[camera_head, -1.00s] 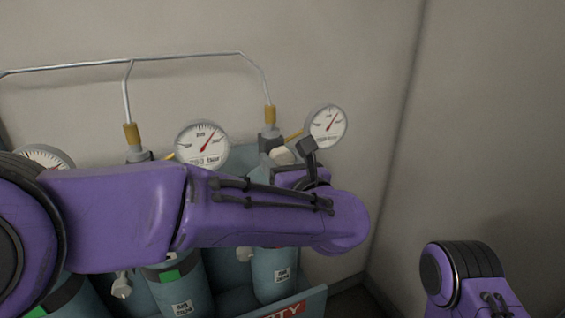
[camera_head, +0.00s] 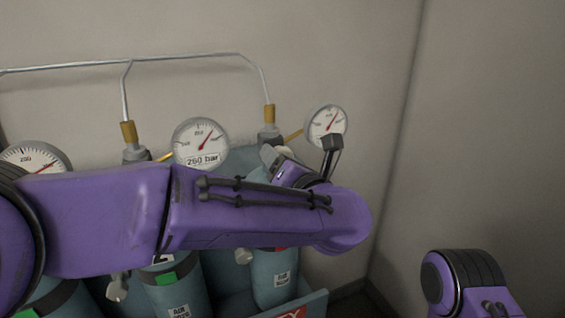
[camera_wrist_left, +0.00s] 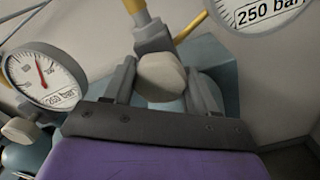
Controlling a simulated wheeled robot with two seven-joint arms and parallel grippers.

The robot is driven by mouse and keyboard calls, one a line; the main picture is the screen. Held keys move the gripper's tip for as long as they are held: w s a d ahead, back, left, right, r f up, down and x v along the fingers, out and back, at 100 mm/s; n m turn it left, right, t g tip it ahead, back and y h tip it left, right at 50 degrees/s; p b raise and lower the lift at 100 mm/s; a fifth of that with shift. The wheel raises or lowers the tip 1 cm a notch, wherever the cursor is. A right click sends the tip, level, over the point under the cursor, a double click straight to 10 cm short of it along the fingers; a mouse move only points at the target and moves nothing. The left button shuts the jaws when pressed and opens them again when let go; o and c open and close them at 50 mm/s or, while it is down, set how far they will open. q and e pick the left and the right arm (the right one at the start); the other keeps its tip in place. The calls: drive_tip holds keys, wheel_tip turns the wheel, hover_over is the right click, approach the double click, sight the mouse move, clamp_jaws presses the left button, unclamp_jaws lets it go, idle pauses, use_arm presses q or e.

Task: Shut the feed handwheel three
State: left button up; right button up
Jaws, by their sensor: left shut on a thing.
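Feed handwheel three looks to be the pale knob on the valve of the right cylinder. In the left wrist view the handwheel (camera_wrist_left: 162,76) sits between the two grey fingers of my left gripper (camera_wrist_left: 165,88), which is shut on it. In the head view my left gripper (camera_head: 276,157) is at the right valve, tilted, and its finger and wrist hide most of the handwheel. The grey valve body (camera_head: 269,138) shows behind it, below a brass fitting (camera_head: 269,114). My right gripper is out of view; only part of that arm shows at lower right.
Pressure gauges stand beside the valves: a right one (camera_head: 326,125), a middle one (camera_head: 201,143) and a left one (camera_head: 38,160). A thin metal pipe (camera_head: 180,57) runs above. The wall (camera_head: 500,120) at right is bare.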

use_arm(q)
drive_tip(key=shift+f+m, duration=0.4)
drive_tip(key=o, duration=1)
drive_tip(key=shift+a+r, duration=0.1)
drive_tip(key=shift+r, duration=0.05)
drive_tip(key=b+v, duration=0.3)
drive_tip(key=v, duration=0.7)
drive_tip(key=shift+s+b, duration=0.25)
drive_tip(key=shift+b, duration=0.05)
